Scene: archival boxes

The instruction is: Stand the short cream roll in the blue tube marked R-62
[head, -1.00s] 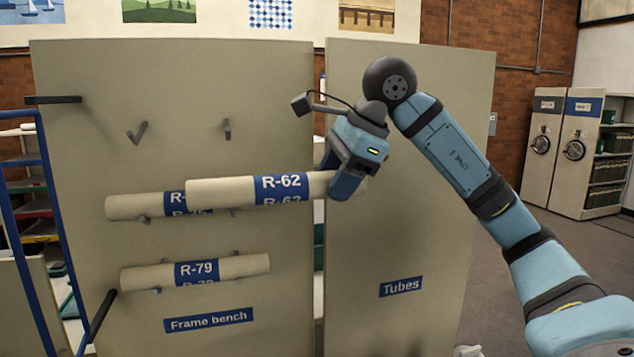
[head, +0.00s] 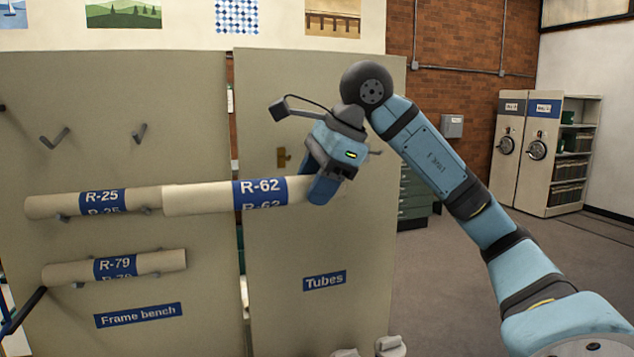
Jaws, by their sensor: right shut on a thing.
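A cream roll (head: 200,199) with a blue band marked R-62 lies level across the middle of the head view. My right gripper (head: 322,190) is shut on the roll's right end and holds it out in front of the panels. The roll's left end overlaps the right end of the R-25 roll in the picture; I cannot tell how far apart they are. No blue tube marked R-62 shows. My left gripper is not in view.
On the left panel, the R-25 roll (head: 50,207) and the R-79 roll (head: 160,262) rest on pegs. A panel (head: 285,325) labelled Tubes stands behind my gripper. Pale objects (head: 390,347) sit at the bottom edge, cut off. Open floor (head: 430,290) lies right, before shelving (head: 575,150).

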